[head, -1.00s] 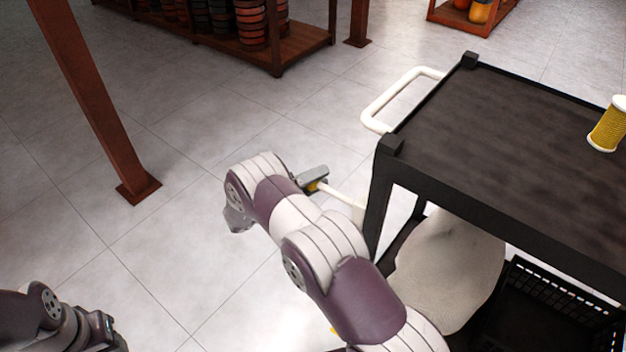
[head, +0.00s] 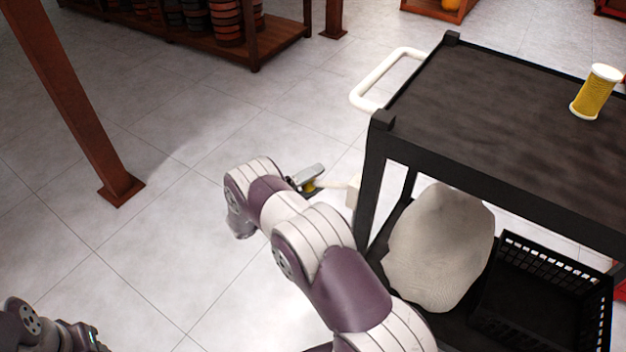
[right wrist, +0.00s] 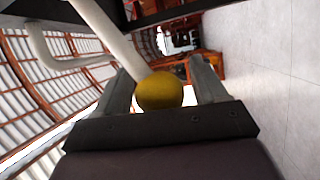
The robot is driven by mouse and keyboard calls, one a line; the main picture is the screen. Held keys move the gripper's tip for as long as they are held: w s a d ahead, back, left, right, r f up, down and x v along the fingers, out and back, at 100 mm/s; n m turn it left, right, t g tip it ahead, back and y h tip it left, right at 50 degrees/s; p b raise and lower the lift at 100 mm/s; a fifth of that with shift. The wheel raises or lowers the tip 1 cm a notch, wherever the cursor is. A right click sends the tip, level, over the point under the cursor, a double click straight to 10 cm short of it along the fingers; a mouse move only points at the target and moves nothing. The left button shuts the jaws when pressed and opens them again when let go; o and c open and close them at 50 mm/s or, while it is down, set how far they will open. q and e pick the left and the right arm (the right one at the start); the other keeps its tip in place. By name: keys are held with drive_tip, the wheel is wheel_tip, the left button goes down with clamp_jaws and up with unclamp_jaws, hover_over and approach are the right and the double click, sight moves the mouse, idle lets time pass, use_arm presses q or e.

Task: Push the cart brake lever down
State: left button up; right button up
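The cart brake lever (head: 335,185) is a white rod on the cart's left side, by its near left leg. It lies about level in the head view. Its round yellow knob (right wrist: 160,91) shows large in the right wrist view, with the white rod running up and left from it. My right gripper (head: 309,180) is at the knob, with one finger on each side of it (right wrist: 160,80). A narrow gap shows beside the knob, so the fingers look open around it; contact is hard to tell. My left arm shows at the lower left, its gripper out of frame.
The black cart (head: 490,100) has a white push handle (head: 385,75) and a yellow spool (head: 594,92) on top. A pale sack-like object (head: 440,245) and a black basket (head: 545,295) sit below. A brown post (head: 70,100) stands left; the floor between is clear.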

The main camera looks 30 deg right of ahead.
drive_tip(key=a+f, duration=0.1)
drive_tip(key=a, duration=1.1)
drive_tip(key=shift+a+f, duration=0.3)
drive_tip(key=shift+a, duration=0.05)
drive_tip(key=shift+w, duration=0.1)
